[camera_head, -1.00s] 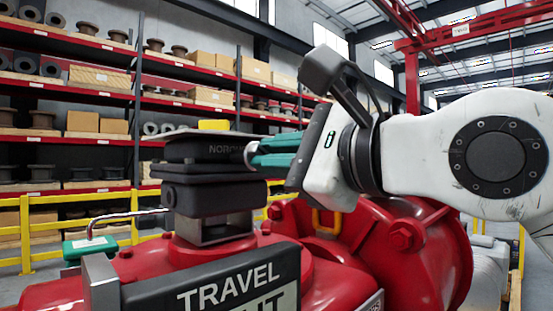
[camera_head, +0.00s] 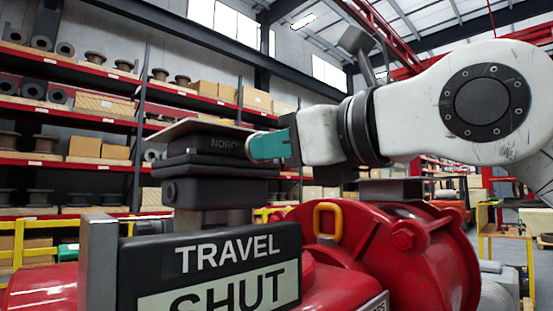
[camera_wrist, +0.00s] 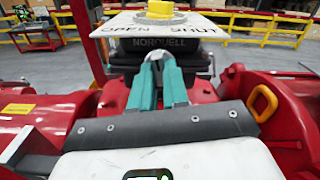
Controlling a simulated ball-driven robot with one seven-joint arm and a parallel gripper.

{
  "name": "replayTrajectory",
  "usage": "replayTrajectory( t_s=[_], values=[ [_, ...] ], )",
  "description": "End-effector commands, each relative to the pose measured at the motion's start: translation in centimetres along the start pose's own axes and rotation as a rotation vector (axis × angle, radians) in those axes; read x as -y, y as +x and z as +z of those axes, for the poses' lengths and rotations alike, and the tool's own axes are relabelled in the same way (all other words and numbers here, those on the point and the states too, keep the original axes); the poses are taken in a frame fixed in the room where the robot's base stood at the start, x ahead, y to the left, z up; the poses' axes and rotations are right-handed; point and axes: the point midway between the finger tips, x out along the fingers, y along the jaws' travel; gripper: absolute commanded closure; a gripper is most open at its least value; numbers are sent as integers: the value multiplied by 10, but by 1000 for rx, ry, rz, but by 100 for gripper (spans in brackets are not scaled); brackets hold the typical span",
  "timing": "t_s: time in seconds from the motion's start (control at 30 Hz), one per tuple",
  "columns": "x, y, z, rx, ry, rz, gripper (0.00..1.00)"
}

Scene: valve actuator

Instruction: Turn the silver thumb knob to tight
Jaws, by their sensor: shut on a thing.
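The silver thumb knob (camera_wrist: 158,56) is a small pale bit between my fingertips in the wrist view, at the side of the black NORGUELL-marked box. My gripper (camera_head: 254,148) has teal fingers pointing left to the side of the black box (camera_head: 212,160). In the wrist view the fingers of my gripper (camera_wrist: 160,64) converge and are shut on the knob. How tight the knob is cannot be read.
A white plate (camera_wrist: 180,24) marked OPEN and SHUT with a yellow cap (camera_wrist: 160,9) tops the box. Below stand the TRAVEL SHUT sign (camera_head: 212,265) and the red actuator body (camera_head: 390,240) with a yellow lifting eye (camera_head: 327,220).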

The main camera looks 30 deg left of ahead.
Motion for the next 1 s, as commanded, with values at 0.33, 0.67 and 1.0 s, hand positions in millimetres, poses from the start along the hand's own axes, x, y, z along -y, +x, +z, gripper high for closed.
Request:
replayTrajectory(
  t_s=[0.33,0.67,1.0],
  values=[
    [0,0,-2,-2,130,0,100],
    [0,0,-1,-2,151,0,100],
    [0,0,0,-1,150,-1,72]
  ],
)
